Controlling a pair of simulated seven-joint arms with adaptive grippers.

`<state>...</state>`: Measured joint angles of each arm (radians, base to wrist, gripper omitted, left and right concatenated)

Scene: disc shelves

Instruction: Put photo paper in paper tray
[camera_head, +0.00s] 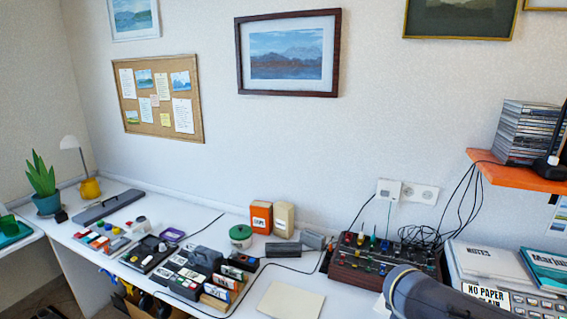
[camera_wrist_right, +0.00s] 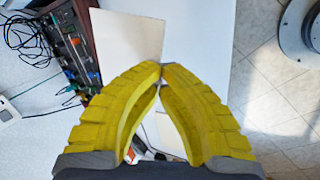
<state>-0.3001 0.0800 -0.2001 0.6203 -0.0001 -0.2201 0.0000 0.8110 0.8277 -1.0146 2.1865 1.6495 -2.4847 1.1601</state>
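A flat cream sheet of paper (camera_head: 290,300) lies on the white desk near its front edge in the head view. It also shows in the right wrist view (camera_wrist_right: 130,32), just beyond the fingertips. My right gripper (camera_wrist_right: 162,68) has yellow fingers whose tips meet close to the sheet's near corner. I see nothing clearly held between them. My right arm partly covers the printer's front. My left gripper is out of view.
A knobbed control box (camera_head: 375,262) with loose black cables (camera_head: 425,238) stands between sheet and printer. Dark label boxes (camera_head: 205,265) crowd the desk left of the sheet. An orange shelf (camera_head: 515,172) with stacked cases overhangs at right. The tiled floor (camera_wrist_right: 275,90) lies past the desk edge.

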